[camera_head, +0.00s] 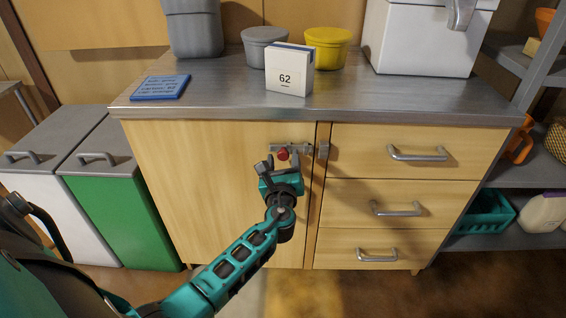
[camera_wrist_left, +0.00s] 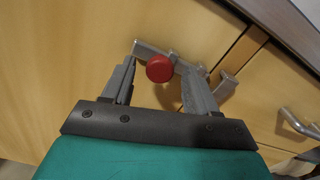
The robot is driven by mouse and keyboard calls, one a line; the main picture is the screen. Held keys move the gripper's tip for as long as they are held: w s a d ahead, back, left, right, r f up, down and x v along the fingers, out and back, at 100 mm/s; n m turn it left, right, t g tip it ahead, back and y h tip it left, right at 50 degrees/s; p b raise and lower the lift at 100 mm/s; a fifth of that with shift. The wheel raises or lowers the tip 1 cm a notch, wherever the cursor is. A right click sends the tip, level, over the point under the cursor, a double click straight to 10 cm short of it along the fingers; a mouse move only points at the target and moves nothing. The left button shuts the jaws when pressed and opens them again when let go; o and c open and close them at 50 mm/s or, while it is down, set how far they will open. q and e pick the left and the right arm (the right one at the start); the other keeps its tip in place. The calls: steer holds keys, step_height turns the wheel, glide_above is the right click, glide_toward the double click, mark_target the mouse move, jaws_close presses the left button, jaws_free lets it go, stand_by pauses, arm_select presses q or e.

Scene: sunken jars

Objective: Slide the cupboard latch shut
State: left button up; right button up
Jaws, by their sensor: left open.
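The cupboard latch (camera_head: 300,148) is a grey metal bolt with a red knob (camera_head: 283,153), fixed near the top right of the wooden cupboard door (camera_head: 190,170). Its catch (camera_head: 323,150) sits on the frame to the right, beside the door's edge. My left gripper (camera_head: 276,164) is open in front of the latch. My right gripper is not in view.
Drawers with bar handles (camera_head: 417,155) stand right of the door. White and green bins (camera_head: 120,190) stand at the left.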

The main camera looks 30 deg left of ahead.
arm_select(q)
jaws_close()
stand_by(0.5)
